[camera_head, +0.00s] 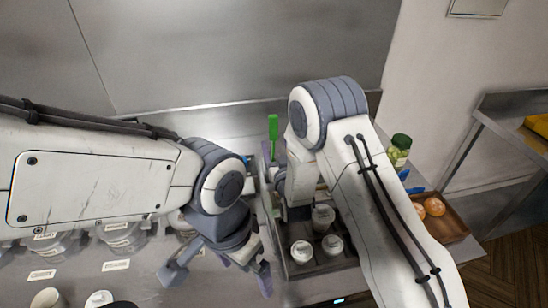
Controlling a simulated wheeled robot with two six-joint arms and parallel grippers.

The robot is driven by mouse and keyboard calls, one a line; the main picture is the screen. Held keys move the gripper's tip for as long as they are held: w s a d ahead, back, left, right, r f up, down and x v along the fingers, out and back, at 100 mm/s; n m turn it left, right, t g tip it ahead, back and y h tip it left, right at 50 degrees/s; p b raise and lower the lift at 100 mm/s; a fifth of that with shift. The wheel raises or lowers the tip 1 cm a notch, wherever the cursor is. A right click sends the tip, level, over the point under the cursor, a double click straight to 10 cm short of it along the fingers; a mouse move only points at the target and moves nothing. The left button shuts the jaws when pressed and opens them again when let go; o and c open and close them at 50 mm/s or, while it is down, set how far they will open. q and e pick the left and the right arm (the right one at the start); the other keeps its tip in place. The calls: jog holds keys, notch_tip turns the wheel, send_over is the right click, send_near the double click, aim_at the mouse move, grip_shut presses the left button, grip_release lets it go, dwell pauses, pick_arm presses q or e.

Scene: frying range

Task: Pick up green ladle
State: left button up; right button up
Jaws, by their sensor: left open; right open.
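The green ladle (273,128) shows as an upright green handle behind the counter's middle, just left of my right arm's elbow. Its lower end is hidden. My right gripper (274,182) is beside and below the handle, mostly hidden by my own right arm. It is open, and I cannot tell whether it touches the ladle. My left gripper (218,279) is open and empty, low over the front of the counter, with its fingers spread apart and well away from the ladle.
A dark tray holds several white-topped containers (301,251). A green-lidded jar (399,148) and a wooden tray (452,224) with orange fruit (434,206) stand at right. Labelled containers (120,235) line the left. A metal wall (230,50) closes the back.

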aim_at(274, 137)
jog(key=w+p, duration=0.2)
jog(key=w, duration=0.1)
jog(key=w+p, duration=0.1)
jog(key=shift+w+a+r, duration=0.15)
jog(key=shift+w+a, duration=0.1)
jog(key=shift+w, duration=0.05)
jog(key=shift+w+a, duration=0.15)
jog(key=shift+w, duration=0.35)
grip_shut()
